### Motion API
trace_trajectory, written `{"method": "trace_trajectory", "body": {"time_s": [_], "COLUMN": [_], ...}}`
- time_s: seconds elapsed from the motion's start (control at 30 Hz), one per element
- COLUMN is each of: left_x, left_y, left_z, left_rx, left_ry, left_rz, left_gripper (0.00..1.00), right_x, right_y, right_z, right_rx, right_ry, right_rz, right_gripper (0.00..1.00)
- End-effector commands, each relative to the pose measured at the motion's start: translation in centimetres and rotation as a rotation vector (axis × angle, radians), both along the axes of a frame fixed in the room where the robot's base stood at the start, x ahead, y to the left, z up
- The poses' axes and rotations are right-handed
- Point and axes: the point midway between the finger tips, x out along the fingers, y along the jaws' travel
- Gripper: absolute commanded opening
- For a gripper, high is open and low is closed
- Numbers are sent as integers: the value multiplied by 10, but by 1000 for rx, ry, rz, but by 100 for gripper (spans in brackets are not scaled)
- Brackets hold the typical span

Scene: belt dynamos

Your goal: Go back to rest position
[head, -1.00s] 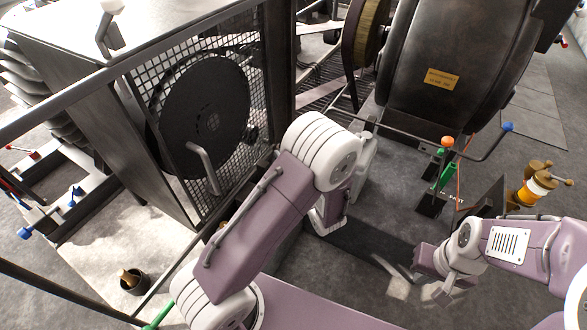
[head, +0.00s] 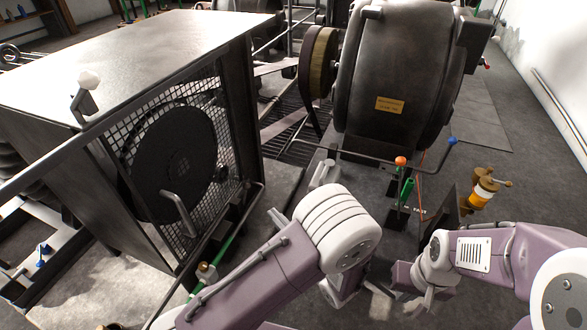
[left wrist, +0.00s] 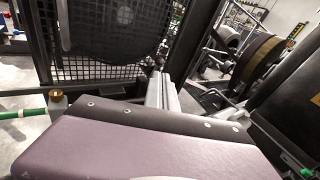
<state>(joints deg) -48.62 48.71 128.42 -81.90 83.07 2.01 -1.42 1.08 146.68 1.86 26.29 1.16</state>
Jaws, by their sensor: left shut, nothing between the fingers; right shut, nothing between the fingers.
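My left arm comes in from the lower left in the head view and bends at a large white joint. My left gripper (head: 323,172) shows as pale grey fingers just beyond that joint, partly hidden by it. In the left wrist view its grey fingers (left wrist: 161,90) are together and empty, pointing toward the mesh-fronted cabinet. My right arm comes in from the right edge. My right gripper (head: 378,288) is low in the middle, shut and empty, close to my left arm's wrist parts and above the dark floor.
A dark metal cabinet (head: 170,40) with a mesh guard stands at left. A large black dynamo (head: 400,75) stands at the back. A bent rod with an orange knob (head: 400,161) and a blue knob (head: 453,141) crosses before it. A brass and orange fitting (head: 484,190) is at right.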

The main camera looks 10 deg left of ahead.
Motion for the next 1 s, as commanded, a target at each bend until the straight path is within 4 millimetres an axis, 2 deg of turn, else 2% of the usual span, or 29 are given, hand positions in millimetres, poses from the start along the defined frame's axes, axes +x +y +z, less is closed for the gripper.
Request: {"method": "trace_trajectory", "body": {"time_s": [0.13, 0.17, 0.23, 0.27, 0.3, 0.37, 0.4, 0.5, 0.57, 0.63, 0.7, 0.77, 0.8, 1.0], "left_x": [-2, -5, -23, -37, -61, -105, -130, -162, -164, -155, -138, -120, -116, -118], "left_y": [5, 11, 38, 53, 73, 91, 90, 68, 51, 34, 25, 23, 22, 21], "left_z": [0, 0, -3, -7, -13, -27, -36, -52, -55, -53, -45, -34, -9, 62], "left_rx": [-12, -27, -109, -168, -272, -483, -628, -963, -1147, -1349, -1542, -1696, -1721, -1706], "left_ry": [3, 5, 21, 28, 33, 17, -13, -134, -234, -374, -541, -705, -729, -709], "left_rz": [21, 50, 192, 285, 440, 710, 875, 1199, 1350, 1496, 1611, 1689, 1701, 1695], "left_gripper": [0, 0, 0, 0, 0, 0, 0, 0, 0, 0, 0, 0, 0, 0], "right_x": [0, 0, 0, 0, 0, 0, 0, 0, 0, 0, 0, 0, 0, 0], "right_y": [0, 0, 0, 0, 0, 0, 0, 0, 0, 0, 0, 0, 0, 0], "right_z": [0, 0, 0, 0, 0, 0, 0, 0, 0, 0, 0, 0, 23, 96], "right_rx": [0, 0, 0, 0, 0, 0, 0, 0, 0, 0, 0, 0, 0, 0], "right_ry": [0, 0, 0, 0, 0, 0, 0, 0, 0, 0, 0, 0, 2, -1], "right_rz": [0, 0, 0, 0, 0, 0, 0, 0, 0, 0, 0, 0, 0, 0], "right_gripper": [0, 0, 0, 0, 0, 0, 0, 0, 0, 0, 0, 0, 0, 0]}}
